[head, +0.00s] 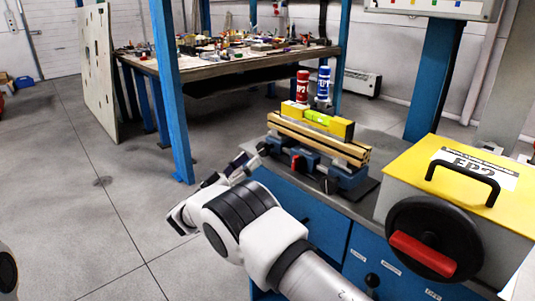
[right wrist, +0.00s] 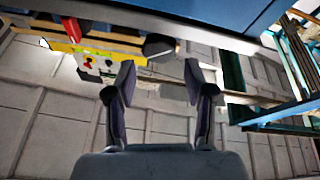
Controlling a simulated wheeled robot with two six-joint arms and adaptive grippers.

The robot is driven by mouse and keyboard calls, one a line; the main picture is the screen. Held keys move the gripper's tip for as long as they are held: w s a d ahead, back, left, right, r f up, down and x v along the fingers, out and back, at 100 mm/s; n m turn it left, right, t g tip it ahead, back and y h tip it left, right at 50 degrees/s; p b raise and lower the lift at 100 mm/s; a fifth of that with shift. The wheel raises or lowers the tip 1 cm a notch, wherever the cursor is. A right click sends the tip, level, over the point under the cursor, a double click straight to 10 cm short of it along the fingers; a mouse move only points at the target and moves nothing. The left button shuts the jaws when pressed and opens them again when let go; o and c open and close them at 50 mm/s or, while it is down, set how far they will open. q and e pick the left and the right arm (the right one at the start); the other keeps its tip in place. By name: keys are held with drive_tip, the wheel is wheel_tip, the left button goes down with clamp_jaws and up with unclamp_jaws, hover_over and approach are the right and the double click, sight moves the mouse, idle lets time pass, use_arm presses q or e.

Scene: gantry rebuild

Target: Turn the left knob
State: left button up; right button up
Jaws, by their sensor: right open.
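A blue vise (head: 318,163) sits on the bench. Its front has a small dark left knob (head: 264,149), a red-tipped part in the middle and a dark right knob (head: 331,184). My right gripper (head: 230,170) is in front and to the left of the vise, low beside the left knob. In the right wrist view the gripper (right wrist: 160,72) is open and empty. A dark knob (right wrist: 159,45) shows just beyond its fingertips, roughly between them; I cannot tell if they touch. My left gripper is out of view.
Wooden bars and a yellow level (head: 325,122) lie on the vise. A red can (head: 302,87) and a blue can (head: 323,84) stand behind. A yellow-topped box (head: 465,165) with a black wheel (head: 434,241) stands right. A blue post (head: 170,95) rises behind.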

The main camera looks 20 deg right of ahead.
sight(261, 151)
drive_tip(key=x, duration=0.5)
drive_tip(key=shift+w+d+f+p, duration=0.1)
drive_tip(key=shift+d+f+p, duration=0.15)
drive_tip(key=shift+p, duration=0.1)
drive_tip(key=shift+d+r, duration=0.3)
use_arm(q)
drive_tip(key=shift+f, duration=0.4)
use_arm(e)
drive_tip(key=shift+a, duration=0.1)
drive_tip(key=shift+w, duration=0.1)
drive_tip(key=c, duration=0.9)
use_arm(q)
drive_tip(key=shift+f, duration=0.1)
